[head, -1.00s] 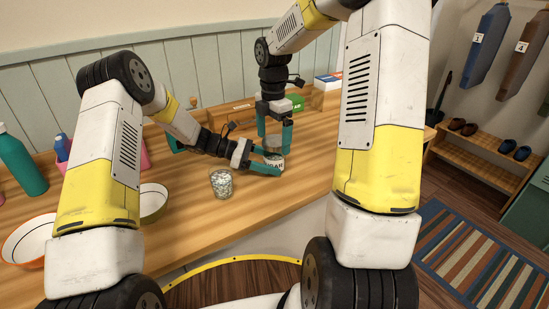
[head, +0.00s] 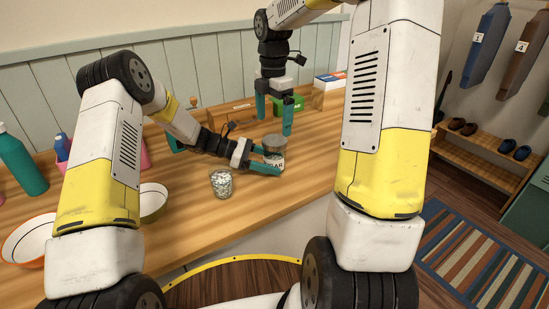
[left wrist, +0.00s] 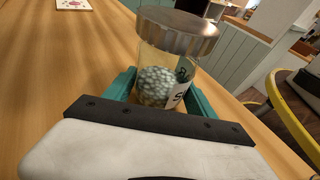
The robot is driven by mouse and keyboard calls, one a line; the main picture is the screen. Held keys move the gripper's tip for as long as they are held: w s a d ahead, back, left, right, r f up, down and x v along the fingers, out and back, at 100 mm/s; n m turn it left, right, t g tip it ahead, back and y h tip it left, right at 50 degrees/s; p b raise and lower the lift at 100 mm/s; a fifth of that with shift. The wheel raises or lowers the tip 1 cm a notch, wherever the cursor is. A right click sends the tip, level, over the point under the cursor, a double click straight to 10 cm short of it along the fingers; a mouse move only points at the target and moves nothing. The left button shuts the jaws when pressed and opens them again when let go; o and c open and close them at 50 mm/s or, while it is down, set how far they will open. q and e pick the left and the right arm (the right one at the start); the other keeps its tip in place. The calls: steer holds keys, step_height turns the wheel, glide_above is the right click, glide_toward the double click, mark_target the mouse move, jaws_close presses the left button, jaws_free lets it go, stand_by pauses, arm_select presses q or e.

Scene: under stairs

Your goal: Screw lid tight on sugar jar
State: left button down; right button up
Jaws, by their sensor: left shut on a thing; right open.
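The sugar jar (head: 275,161) stands upright near the front edge of the wooden counter, a label with partly readable letters on its side. The jar also shows in the left wrist view (left wrist: 160,62), clear, with pale round contents. A grey metal lid (head: 273,142) sits on its top; the lid looks level in the left wrist view (left wrist: 178,30). How tight it is cannot be seen. My left gripper (head: 268,162) is shut around the jar's body from the left. My right gripper (head: 274,112) is open and empty, pointing down above and behind the lid, clear of it.
A small glass (head: 221,183) with pale contents stands left of the jar. Bowls (head: 152,202), a teal bottle (head: 20,165) and a pink container are further left. A green box (head: 288,105) and a wooden organizer (head: 328,98) stand behind. The counter's front edge is close.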

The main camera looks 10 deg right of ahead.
arm_select(q)
steer(key=shift+c, duration=1.1)
jaws_free()
